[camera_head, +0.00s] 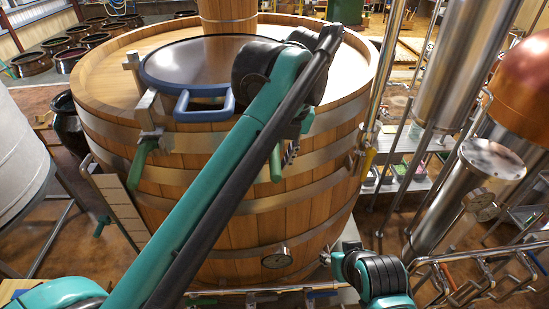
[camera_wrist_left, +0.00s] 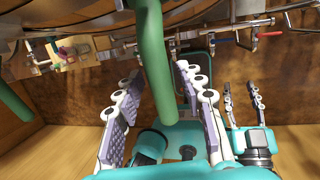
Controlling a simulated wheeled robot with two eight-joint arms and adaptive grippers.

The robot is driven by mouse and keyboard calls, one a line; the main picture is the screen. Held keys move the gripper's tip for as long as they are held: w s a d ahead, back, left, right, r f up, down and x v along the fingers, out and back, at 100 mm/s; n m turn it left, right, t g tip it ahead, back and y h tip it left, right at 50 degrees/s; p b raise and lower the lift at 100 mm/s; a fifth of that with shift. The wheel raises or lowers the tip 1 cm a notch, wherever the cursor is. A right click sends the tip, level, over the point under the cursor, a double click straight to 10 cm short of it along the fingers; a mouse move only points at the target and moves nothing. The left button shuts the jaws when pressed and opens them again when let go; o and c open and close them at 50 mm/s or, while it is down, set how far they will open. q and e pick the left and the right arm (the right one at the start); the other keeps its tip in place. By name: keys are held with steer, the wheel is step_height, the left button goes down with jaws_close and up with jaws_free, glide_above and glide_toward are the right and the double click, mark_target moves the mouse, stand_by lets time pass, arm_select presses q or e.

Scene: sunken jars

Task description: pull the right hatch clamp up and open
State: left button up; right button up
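The right hatch clamp's green handle (camera_head: 275,163) hangs down at the front of the wooden vat, partly hidden by my left arm. In the left wrist view this green handle (camera_wrist_left: 151,60) lies between the two fingers of my left gripper (camera_wrist_left: 160,105). The fingers are apart, with a gap on each side of the handle. The top of this clamp is hidden by my arm in the head view. My right gripper (camera_wrist_left: 243,105) shows in the left wrist view with its fingers apart and empty, low and away from the clamp.
The dark hatch (camera_head: 205,60) with its blue handle (camera_head: 205,103) lies on the vat (camera_head: 225,235). The left clamp's green handle (camera_head: 142,163) hangs at the left. A gauge (camera_head: 277,258) sits low on the vat. Steel pipes and a cylinder (camera_head: 465,190) crowd the right side.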

arm_select(q)
steer(key=v, duration=1.2)
stand_by(0.3)
